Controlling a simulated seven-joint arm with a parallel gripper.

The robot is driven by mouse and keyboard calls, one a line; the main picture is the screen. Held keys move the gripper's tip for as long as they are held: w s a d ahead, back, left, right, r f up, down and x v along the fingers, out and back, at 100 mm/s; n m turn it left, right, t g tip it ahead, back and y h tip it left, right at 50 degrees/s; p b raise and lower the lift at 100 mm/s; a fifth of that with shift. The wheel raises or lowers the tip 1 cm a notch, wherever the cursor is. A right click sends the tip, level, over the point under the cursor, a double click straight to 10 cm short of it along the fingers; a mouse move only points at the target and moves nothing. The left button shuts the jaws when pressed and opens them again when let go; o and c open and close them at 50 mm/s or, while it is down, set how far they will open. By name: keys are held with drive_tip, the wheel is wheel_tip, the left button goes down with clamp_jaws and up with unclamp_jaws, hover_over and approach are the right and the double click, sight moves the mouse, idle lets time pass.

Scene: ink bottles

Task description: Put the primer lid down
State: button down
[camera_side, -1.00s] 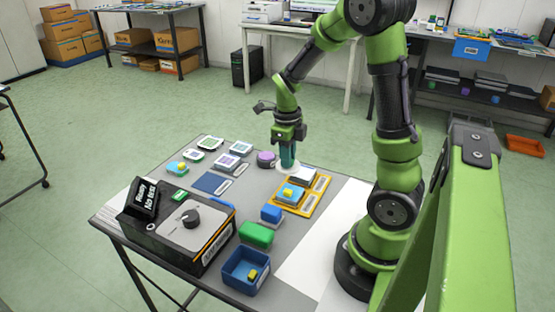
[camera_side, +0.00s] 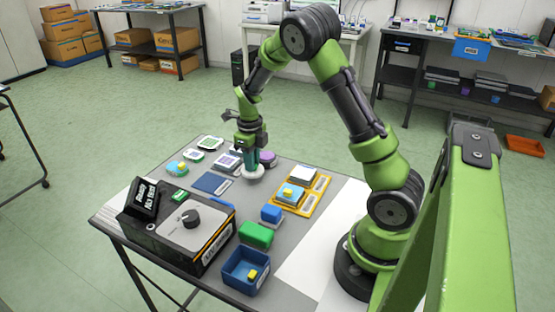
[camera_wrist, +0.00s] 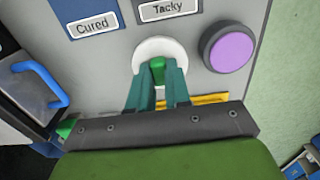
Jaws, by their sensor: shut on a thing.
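The primer lid is a white disc with a green knob. It shows in the wrist view (camera_wrist: 160,46) and as a white disc in the side view (camera_side: 253,174). My gripper (camera_side: 251,163) points down and is shut on the green knob, with the teal fingers on either side of it in the wrist view (camera_wrist: 158,80). The lid is low over the grey table, beside the "Tacky" label (camera_wrist: 168,9). I cannot tell whether it touches the surface.
A round purple-topped pot (camera_wrist: 230,48) stands close to the lid, also in the side view (camera_side: 268,157). A blue "Cured" pad (camera_wrist: 70,13) lies nearby. An orange tray (camera_side: 303,207), a green box (camera_side: 256,235) and a black machine (camera_side: 184,232) share the table.

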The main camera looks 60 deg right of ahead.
drive_tip(key=shift+f, duration=1.15)
drive_tip(key=shift+f, duration=0.1)
drive_tip(key=c, duration=1.1)
unclamp_jaws()
